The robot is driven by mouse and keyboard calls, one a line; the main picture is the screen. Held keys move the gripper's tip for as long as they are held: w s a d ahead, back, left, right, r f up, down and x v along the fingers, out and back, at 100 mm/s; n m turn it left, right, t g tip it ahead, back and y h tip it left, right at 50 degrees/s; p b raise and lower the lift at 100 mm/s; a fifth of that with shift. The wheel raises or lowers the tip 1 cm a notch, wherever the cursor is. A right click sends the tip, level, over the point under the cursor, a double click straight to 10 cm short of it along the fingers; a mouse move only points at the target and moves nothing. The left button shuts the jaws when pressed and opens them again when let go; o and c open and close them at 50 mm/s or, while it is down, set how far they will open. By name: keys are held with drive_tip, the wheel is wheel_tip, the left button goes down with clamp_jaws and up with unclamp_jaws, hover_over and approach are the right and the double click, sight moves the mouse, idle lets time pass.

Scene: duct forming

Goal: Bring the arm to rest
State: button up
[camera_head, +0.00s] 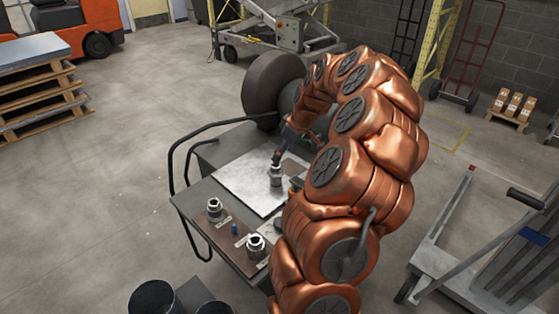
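My copper-coloured arm rises at the right of the head view, arches over and comes down over the work table (190,205). My gripper (279,157) is small and dark at the arm's end, pointing down at the metal sheet. A silver metal fitting (276,176) stands upright on the sheet, directly below the fingertips. I cannot tell whether the gripper touches it, or whether the fingers are open or shut.
The pale metal sheet (240,177) lies on the table. Two more silver fittings (214,209) (256,248) and a small blue piece (235,229) stand at its near side. A black rail (172,165) borders the table's left. A grey cart (455,235) stands right; open floor lies left.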

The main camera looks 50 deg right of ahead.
drive_tip(key=shift+s+d+r, duration=0.1)
drive_tip(key=shift+s+r, duration=0.15)
drive_tip(key=shift+r, duration=0.4)
drive_tip(key=s+a+r+g, duration=0.1)
drive_tip(key=a+r, duration=0.1)
drive_tip(key=a, duration=0.7)
drive_tip(key=s+a+r+n+g+y+p, duration=0.1)
drive_tip(key=s+a+r, duration=0.1)
drive_tip(key=a, duration=0.7)
drive_tip(key=s+a+r+g, duration=0.1)
drive_tip(key=a+r, duration=0.2)
drive_tip(key=a, duration=0.7)
drive_tip(key=s+a+m+g, duration=0.1)
drive_tip(key=s+a, duration=0.2)
drive_tip(key=s, duration=0.4)
drive_tip(key=s+a+f+m+g+h, duration=0.1)
drive_tip(key=s+a, duration=0.2)
drive_tip(key=s, duration=0.5)
drive_tip(key=s+a+f+m+g+p, duration=0.1)
drive_tip(key=s+a, duration=0.3)
drive_tip(key=s, duration=0.3)
drive_tip(key=shift+s+f+h, duration=0.25)
drive_tip(key=shift+s+h, duration=0.05)
drive_tip(key=shift+h, duration=0.1)
